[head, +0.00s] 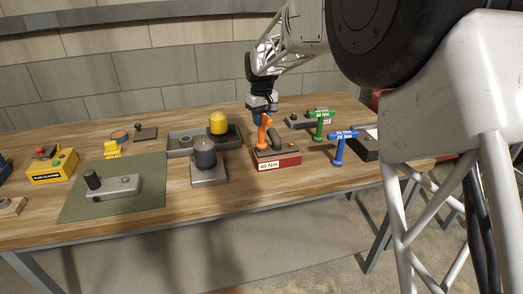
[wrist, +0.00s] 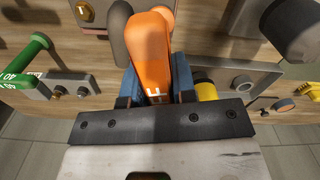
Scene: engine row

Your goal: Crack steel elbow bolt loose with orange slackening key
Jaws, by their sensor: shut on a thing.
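My gripper (head: 261,117) is shut on the orange key (head: 264,133), which stands roughly upright under it. In the wrist view the orange key (wrist: 150,42) sits between my blue fingers (wrist: 155,80). The key's lower end is at the left of a red block (head: 289,160) labelled "40 Nm". A dark grey elbow pipe (head: 275,139) rises from this block, right beside the key; it also shows in the wrist view (wrist: 118,30). A brass-coloured bolt (head: 292,146) shows at the block's right. Whether the key's lower end sits on a bolt is hidden.
A green key (head: 320,125) and a blue key (head: 339,148) stand to the right. A grey cylinder on a base (head: 205,158) stands close at left. Behind it is a grey tray (head: 180,151) with a yellow dome (head: 218,123). A green mat (head: 115,205) lies front left.

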